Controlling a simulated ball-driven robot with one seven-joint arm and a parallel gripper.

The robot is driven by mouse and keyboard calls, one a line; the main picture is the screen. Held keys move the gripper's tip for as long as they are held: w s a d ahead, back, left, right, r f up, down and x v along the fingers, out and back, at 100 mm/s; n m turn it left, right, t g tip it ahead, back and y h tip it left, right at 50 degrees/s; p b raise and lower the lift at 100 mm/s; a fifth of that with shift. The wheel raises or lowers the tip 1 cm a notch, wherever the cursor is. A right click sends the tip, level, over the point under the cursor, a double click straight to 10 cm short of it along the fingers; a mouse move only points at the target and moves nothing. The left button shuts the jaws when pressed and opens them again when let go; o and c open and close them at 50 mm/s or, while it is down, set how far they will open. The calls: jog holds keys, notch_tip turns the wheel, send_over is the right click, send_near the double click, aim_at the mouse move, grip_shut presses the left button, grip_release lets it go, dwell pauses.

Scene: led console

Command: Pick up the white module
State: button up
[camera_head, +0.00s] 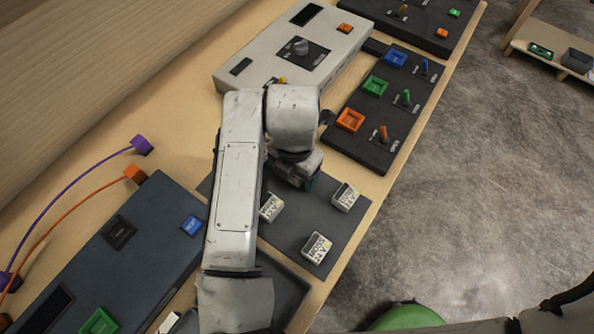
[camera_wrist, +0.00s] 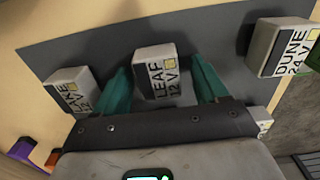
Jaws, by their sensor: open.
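Several white modules with printed labels and small yellow squares lie on a dark grey mat (camera_head: 337,228). In the wrist view the module marked LEAF 12 V (camera_wrist: 154,62) lies between the two teal fingers of my gripper (camera_wrist: 160,75), which is open. I cannot tell how far above it the fingers are. A module marked LAKE 12 V (camera_wrist: 68,90) is to the left and one marked DUNE 24 V (camera_wrist: 281,45) to the right. Another shows partly behind my gripper (camera_wrist: 263,117). In the head view three modules show (camera_head: 270,207) (camera_head: 345,197) (camera_head: 316,247); my arm hides part of the mat.
A dark blue console (camera_head: 135,255) stands at the left, with purple (camera_head: 142,145) and orange (camera_head: 134,174) cable plugs near it. A light console with a knob (camera_head: 299,46) is behind. A black panel with coloured squares and switches (camera_head: 383,110) lies right of my gripper.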

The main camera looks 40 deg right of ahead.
jog(key=shift+c, duration=0.3)
jog(key=c, duration=1)
jog(key=shift+r, duration=0.55)
jog(key=s+d+r+p, duration=0.1)
jog(key=s+r, duration=1.1)
jog(key=s, duration=0.2)
jog(key=shift+d, duration=0.4)
